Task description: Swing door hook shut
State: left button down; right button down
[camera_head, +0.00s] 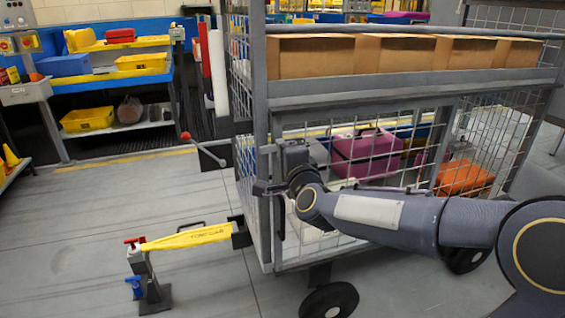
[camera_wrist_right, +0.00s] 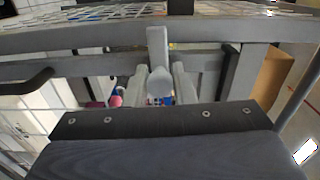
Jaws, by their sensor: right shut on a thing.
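A grey mesh cage cart (camera_head: 262,110) stands in the middle of the head view. My right gripper (camera_head: 268,187) is at the cart's near left corner post. In the right wrist view, my right gripper (camera_wrist_right: 160,88) is shut on a light grey upright piece, which looks like the door hook (camera_wrist_right: 157,48), in front of the cart's grey bars. My arm and gripper hide most of the hook in the head view, and I cannot tell whether it is latched. My left gripper is not in view.
The cart holds cardboard boxes (camera_head: 398,56), a magenta case (camera_head: 366,153) and an orange item (camera_head: 464,178). A red-knobbed lever (camera_head: 204,150) sticks out at its left. A yellow barrier arm (camera_head: 188,238) on a low post reaches the cart's side. Grey floor lies open at left.

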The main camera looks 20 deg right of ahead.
jog(key=shift+f+m, duration=0.15)
jog(key=shift+m, duration=0.25)
jog(key=c, duration=1.3)
grip_release()
jog(key=shift+o, duration=0.2)
jog(key=s, duration=0.7)
jog(key=shift+s+d, duration=0.15)
jog(key=shift+s, duration=0.2)
